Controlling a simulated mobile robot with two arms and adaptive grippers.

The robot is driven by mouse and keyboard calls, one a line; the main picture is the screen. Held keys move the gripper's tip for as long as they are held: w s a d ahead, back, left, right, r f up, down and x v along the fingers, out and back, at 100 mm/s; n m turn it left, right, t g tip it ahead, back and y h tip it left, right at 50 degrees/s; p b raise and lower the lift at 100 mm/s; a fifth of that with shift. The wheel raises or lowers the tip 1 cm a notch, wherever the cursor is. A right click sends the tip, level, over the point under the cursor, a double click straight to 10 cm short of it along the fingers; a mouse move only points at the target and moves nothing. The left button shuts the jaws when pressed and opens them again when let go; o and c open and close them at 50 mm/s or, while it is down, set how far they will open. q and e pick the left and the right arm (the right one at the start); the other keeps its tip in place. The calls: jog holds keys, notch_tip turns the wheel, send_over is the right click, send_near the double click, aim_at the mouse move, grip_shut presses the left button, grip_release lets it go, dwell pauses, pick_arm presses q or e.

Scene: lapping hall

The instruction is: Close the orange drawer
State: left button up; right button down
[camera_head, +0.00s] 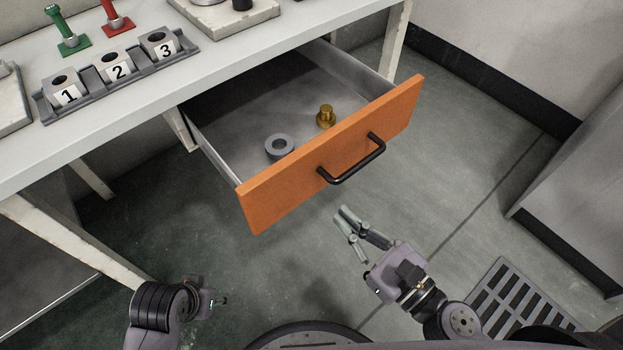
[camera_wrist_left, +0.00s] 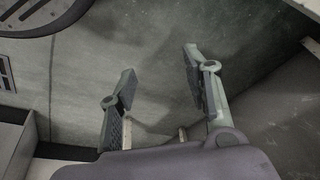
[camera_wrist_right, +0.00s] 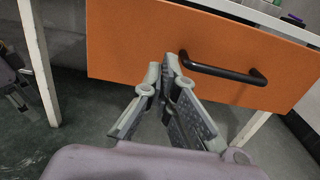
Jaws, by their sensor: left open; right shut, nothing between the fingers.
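The orange drawer (camera_head: 290,178) is pulled well out from under the table, with a black bar handle (camera_head: 352,161) on its front. A grey ring (camera_head: 279,146) and a brass knobbed piece (camera_head: 326,116) lie inside it. My right gripper (camera_head: 344,219) is shut and empty, in front of and below the drawer front, apart from the handle in the head view. In the right wrist view the orange front (camera_wrist_right: 130,40) fills the upper part, and the fingertips (camera_wrist_right: 167,68) overlap it left of the handle (camera_wrist_right: 222,70). My left gripper (camera_wrist_left: 158,65) is open and empty, low at the left.
The tabletop (camera_head: 215,75) holds a rack (camera_head: 120,78) with blocks numbered 1 to 3, a green (camera_head: 68,32) and a red (camera_head: 115,18) stand. A grey cabinet (camera_head: 575,190) stands at right. A floor grate (camera_head: 510,300) lies lower right. Floor before the drawer is clear.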

aim_at(303, 177)
jog(key=p+x, duration=0.4)
jog(key=x, duration=0.4)
jog(key=shift+w+r, duration=0.1)
jog(key=shift+w, duration=0.05)
pick_arm(q)
jog(key=s+f+g, duration=0.1)
jog(key=s+f, duration=0.2)
jog(key=f, duration=1.4)
jog(key=shift+f+p, duration=0.25)
jog(key=shift+p, duration=0.15)
pick_arm(e)
jog(key=shift+w+a, duration=0.45)
pick_arm(q)
jog(key=shift+s+a, duration=0.1)
pick_arm(e)
jog(key=shift+w+d, duration=0.1)
jog(key=shift+w, duration=0.05)
